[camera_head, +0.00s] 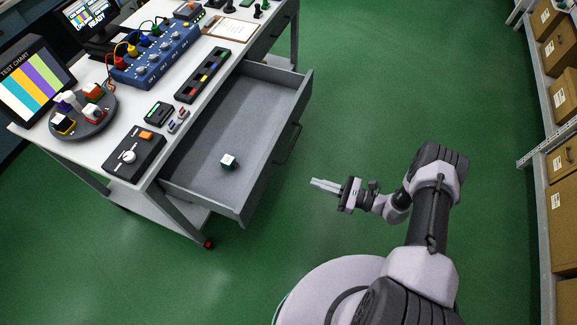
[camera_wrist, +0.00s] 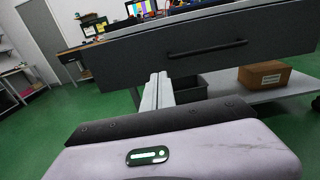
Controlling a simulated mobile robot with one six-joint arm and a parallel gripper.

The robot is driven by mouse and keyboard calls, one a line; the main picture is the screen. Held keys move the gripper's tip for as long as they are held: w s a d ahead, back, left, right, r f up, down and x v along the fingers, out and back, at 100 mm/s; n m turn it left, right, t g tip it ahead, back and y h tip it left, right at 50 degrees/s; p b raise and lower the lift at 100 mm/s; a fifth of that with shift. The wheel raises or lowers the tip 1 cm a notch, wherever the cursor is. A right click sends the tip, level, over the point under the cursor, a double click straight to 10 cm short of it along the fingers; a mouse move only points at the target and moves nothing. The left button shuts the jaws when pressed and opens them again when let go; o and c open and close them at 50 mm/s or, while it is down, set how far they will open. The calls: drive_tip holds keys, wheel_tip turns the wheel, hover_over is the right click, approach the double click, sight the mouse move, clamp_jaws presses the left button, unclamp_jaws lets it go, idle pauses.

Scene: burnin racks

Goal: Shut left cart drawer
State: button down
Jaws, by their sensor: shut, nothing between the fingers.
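The left cart drawer (camera_head: 215,150) is pulled out from the cart, grey, with a dark bar handle (camera_head: 288,144) on its front. A small white-topped dark block (camera_head: 228,161) lies inside it. My gripper (camera_head: 314,184) is shut and empty, to the right of the drawer front and apart from it, pointing toward it. In the wrist view the drawer front (camera_wrist: 130,62) with its handle (camera_wrist: 208,49) spans the upper part, and my closed fingers (camera_wrist: 157,84) show below it, left of the handle.
The cart top (camera_head: 115,147) carries a blue instrument box (camera_head: 157,56), a tablet-like test chart (camera_head: 33,82) and a round tray (camera_head: 83,122). A shelf with cardboard boxes (camera_head: 562,95) stands at the right. Green floor between is clear. The wrist view shows a box (camera_wrist: 264,77) on the cart's lower shelf.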

sight(270, 168)
drive_tip(key=x, duration=0.4)
drive_tip(key=b+x, duration=0.1)
drive_tip(key=x, duration=0.4)
drive_tip(key=b+x, duration=0.1)
drive_tip(key=x, duration=0.4)
drive_tip(key=shift+s+a+f, duration=0.1)
drive_tip(key=shift+s+f, duration=0.05)
drive_tip(key=shift+f, duration=0.15)
drive_tip(key=shift+b, duration=0.3)
